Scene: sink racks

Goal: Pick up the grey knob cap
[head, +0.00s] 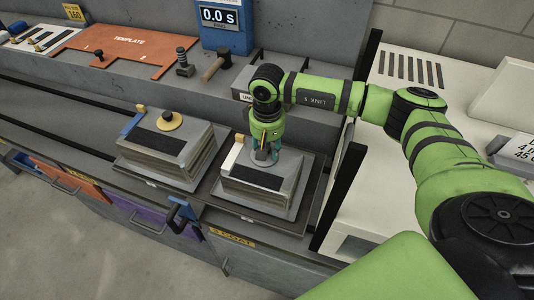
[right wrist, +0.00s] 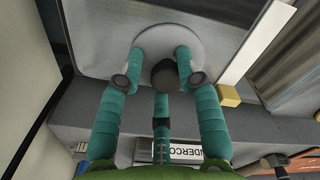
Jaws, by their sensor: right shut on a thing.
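The grey knob cap (head: 270,157) shows in the head view as a pale disc on top of the right-hand layered block (head: 262,180). In the right wrist view it is a grey round disc (right wrist: 181,40) with a dark round knob (right wrist: 165,75). My right gripper (head: 266,156) comes down from above onto the cap. Its teal fingers (right wrist: 163,70) are closed around the knob, with the tips at the disc. The cap appears to be at the block's top; I cannot tell if it is raised. My left gripper is not in view.
A second layered block (head: 168,152) with a yellow knob cap (head: 170,120) stands to the left. Behind are a hammer (head: 215,65), a dark knobbed weight (head: 184,62) and an orange template (head: 125,45). A white cabinet (head: 400,85) bounds the right side.

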